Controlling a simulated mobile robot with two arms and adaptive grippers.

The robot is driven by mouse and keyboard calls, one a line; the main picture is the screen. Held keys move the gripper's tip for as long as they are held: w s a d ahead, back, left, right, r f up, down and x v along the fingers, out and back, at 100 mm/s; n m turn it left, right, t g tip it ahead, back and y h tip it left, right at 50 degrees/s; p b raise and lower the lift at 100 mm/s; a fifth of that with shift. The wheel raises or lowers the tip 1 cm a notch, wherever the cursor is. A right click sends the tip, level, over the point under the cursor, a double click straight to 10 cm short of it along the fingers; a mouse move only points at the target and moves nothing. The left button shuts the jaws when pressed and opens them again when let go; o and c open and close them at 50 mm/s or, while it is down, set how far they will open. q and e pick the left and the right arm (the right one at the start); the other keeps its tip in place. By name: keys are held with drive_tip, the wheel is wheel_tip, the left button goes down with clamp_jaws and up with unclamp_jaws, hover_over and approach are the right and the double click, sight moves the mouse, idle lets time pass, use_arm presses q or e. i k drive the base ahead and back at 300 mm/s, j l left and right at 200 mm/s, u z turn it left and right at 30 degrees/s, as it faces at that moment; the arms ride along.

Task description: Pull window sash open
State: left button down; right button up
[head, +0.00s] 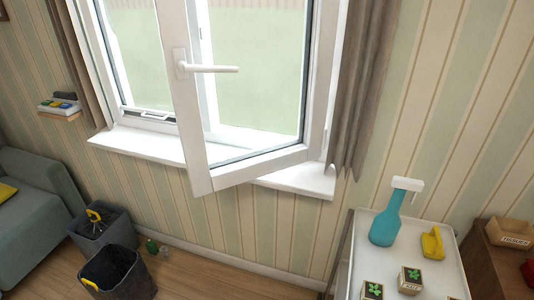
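The white window sash (198,168) stands swung open into the room at an angle, its free edge on the left and its right side by the frame near the curtain. Its white handle (210,69) sits on the left upright and points right, level. The white sill (300,180) runs below the sash, which overhangs it. Neither of my grippers shows in the head view, and nothing is seen touching the sash or handle.
A white-topped table (444,253) at lower right holds a teal spray bottle (387,222), a yellow object (432,242) and small boxes. Two dark bins (120,275) stand on the floor at lower left. A grey sofa (35,205) is at left. Curtains (362,90) flank the window.

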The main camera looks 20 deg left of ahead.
sight(205, 178)
drive_tip(key=j+z, duration=1.2)
drive_tip(key=k+j+z, duration=0.15)
drive_tip(key=j+z, duration=0.25)
